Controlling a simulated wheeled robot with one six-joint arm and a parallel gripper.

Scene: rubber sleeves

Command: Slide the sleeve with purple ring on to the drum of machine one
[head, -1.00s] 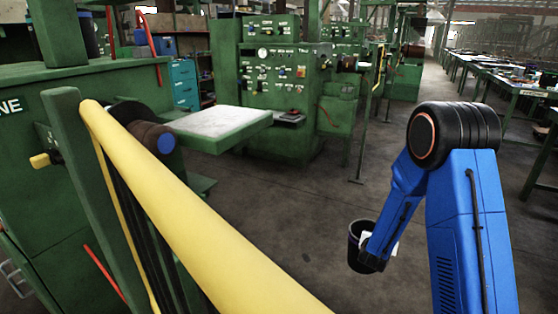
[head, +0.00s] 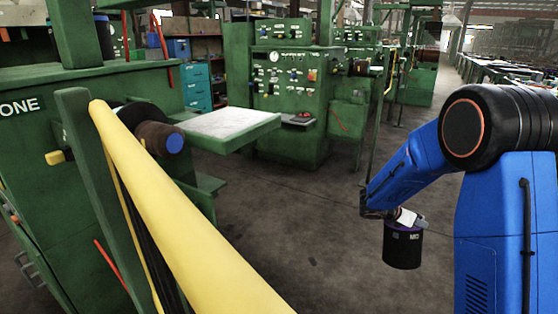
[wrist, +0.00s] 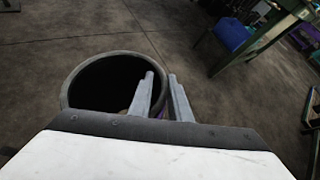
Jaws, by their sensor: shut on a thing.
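The black sleeve (head: 402,247) with a purple ring at its top rim hangs roughly upright over open floor in the head view. My gripper (head: 408,219) is shut on its upper wall. In the wrist view the sleeve's dark round opening (wrist: 85,82) shows, with one finger inside the rim and the other outside. A bit of purple shows between the fingers (wrist: 162,97). The drum (head: 158,138) of machine one, brown with a blue end, juts from the green machine at left. The sleeve is well apart from it, to the right and lower.
A long yellow bar (head: 185,205) on a green post runs across the near left, in front of machine one (head: 40,175). A green table with a pale top (head: 225,123) stands beyond the drum. Another green machine (head: 290,90) stands behind. The middle floor is clear.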

